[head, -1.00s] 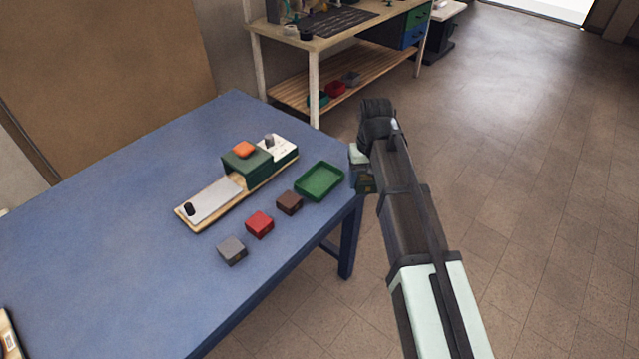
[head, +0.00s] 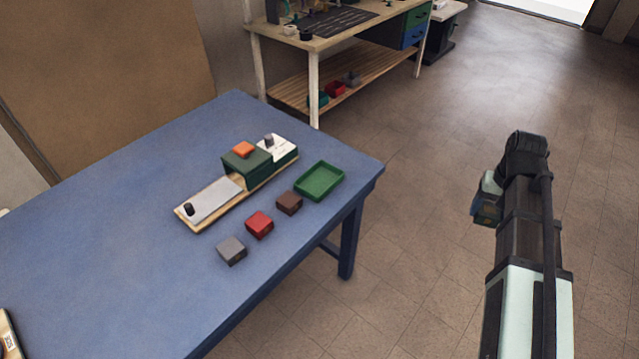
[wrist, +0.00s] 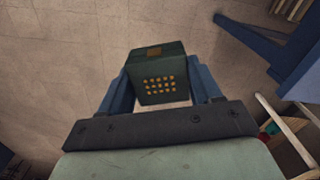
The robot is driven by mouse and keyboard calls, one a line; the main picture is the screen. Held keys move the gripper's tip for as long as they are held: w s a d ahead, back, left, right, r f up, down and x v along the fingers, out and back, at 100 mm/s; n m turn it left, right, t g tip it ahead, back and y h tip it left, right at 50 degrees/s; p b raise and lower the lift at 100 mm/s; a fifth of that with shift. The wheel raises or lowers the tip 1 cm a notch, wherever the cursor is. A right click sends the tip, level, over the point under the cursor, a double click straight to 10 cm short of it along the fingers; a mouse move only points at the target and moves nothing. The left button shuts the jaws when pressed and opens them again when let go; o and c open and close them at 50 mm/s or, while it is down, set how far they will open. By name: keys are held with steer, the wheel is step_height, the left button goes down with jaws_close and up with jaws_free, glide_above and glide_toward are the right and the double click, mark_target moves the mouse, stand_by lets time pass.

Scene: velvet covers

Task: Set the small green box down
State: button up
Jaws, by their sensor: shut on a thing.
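A small dark green box (wrist: 157,64) with yellow dots on one face sits between the two blue fingers of my gripper (wrist: 160,92) in the wrist view. The gripper is shut on it, and bare floor shows beneath. In the head view my gripper (head: 487,205) is out over the floor, to the right of the blue table and apart from it. The box is hard to make out there, as my arm and gripper largely hide it.
The blue table (head: 110,200) holds a green tray (head: 320,181) near its right corner. Brown (head: 289,203), red (head: 259,224) and grey (head: 231,250) boxes stand in a row beside a wooden-based device (head: 210,201). A workbench (head: 330,30) stands behind. The table's left part is clear.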

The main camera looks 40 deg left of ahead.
steer(key=w+d+m, duration=0.1)
steer(key=d+m, duration=0.1)
steer(key=d, duration=0.9)
steer(key=n, duration=1.7)
glide_toward(319, 183)
steer(key=shift+f, duration=3.15)
steer(key=shift+d+f, duration=0.1)
steer(key=o, duration=1.1)
steer(key=shift+c, duration=0.2)
